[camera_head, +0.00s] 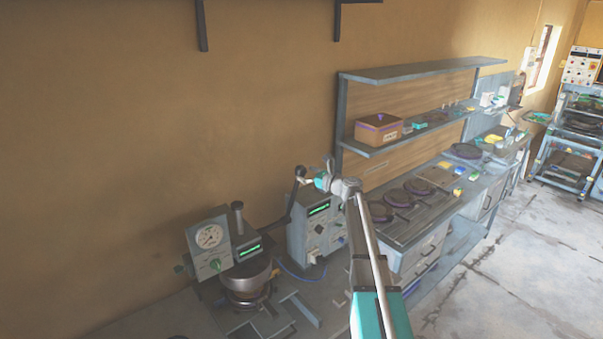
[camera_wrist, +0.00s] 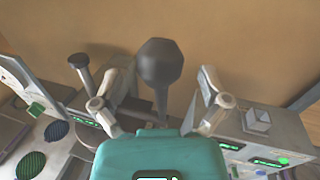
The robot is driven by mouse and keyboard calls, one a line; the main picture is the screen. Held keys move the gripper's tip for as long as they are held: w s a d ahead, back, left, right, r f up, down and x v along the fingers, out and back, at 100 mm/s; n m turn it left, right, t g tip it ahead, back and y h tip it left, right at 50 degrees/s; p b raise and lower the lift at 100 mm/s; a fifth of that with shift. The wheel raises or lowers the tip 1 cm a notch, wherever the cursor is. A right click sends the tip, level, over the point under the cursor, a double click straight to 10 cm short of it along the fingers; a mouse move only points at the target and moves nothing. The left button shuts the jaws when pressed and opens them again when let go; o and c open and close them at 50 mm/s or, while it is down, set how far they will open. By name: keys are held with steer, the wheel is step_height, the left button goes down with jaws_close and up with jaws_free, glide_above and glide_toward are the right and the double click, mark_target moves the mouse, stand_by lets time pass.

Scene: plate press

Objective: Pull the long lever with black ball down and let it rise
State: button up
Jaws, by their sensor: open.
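The long lever's black ball (camera_head: 300,171) is at the upper end of a dark shaft, which slants down beside the grey control box in the head view. In the wrist view the dark ball (camera_wrist: 161,62) stands upright, large and between my two fingers, with its thin shaft below. My gripper (camera_wrist: 158,78) is open, with one finger on each side of the ball and a visible gap on both sides. In the head view my gripper (camera_head: 312,180) is close to the ball, at its right. I cannot tell how far the ball lies beyond the fingertips.
A grey control box (camera_head: 322,220) with a green display stands below my gripper. A press unit with a round gauge (camera_head: 210,236) and a metal bowl (camera_head: 247,282) is at the left. A shelf (camera_head: 420,70) and a bench with dark round plates (camera_head: 420,187) are at the right.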

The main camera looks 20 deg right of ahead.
steer(key=shift+x, duration=1)
jaws_close()
steer(key=shift+s+d, duration=0.1)
